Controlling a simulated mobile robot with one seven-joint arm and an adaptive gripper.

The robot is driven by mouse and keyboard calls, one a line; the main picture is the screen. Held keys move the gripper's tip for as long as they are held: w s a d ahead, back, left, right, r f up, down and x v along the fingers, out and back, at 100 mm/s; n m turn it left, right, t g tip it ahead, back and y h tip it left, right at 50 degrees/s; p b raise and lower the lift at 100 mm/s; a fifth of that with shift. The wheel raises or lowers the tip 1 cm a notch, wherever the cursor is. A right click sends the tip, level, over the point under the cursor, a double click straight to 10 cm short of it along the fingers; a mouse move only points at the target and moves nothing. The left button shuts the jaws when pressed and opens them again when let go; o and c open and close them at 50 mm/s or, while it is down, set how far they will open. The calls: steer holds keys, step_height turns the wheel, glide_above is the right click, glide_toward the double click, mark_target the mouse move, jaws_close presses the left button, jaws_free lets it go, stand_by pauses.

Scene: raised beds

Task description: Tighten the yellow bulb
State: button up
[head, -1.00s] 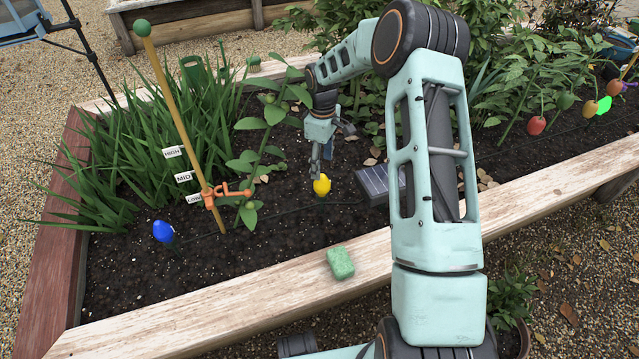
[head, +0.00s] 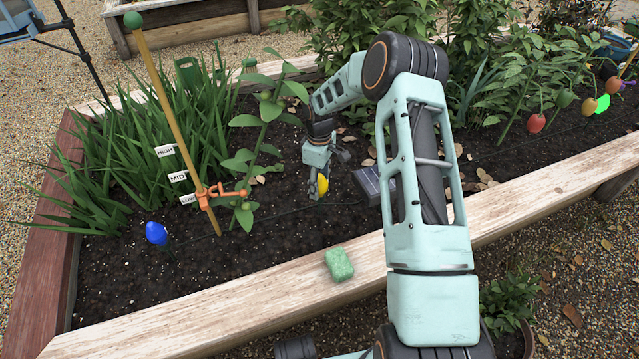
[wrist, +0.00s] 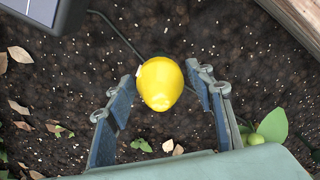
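The yellow bulb (head: 322,185) stands low over the dark soil in the middle of the bed. My gripper (head: 317,188) is lowered at it from above, its fingers partly covering the bulb in the head view. In the wrist view the yellow bulb (wrist: 160,84) sits between the tips of my two open fingers (wrist: 168,90), with a visible gap on each side. The bulb's base and socket are hidden beneath it in the wrist view.
A solar panel (head: 368,184) lies just right of the bulb. A blue bulb (head: 157,233) and a staked plant with an orange clip (head: 220,195) are to the left. A green sponge (head: 339,264) rests on the wooden edge (head: 200,325). A green lit bulb (head: 602,103) is far right.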

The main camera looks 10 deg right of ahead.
steer(key=c, duration=0.9)
steer(key=shift+o, duration=0.2)
steer(key=shift+m, duration=0.4)
steer(key=m, duration=0.3)
steer(key=shift+m+p, duration=0.3)
steer(key=shift+m, duration=0.1)
steer(key=m, duration=0.4)
steer(key=shift+m, duration=0.3)
steer(key=m, duration=0.4)
steer(key=shift+p, duration=0.3)
steer(key=m, duration=0.4)
steer(key=shift+m, duration=0.5)
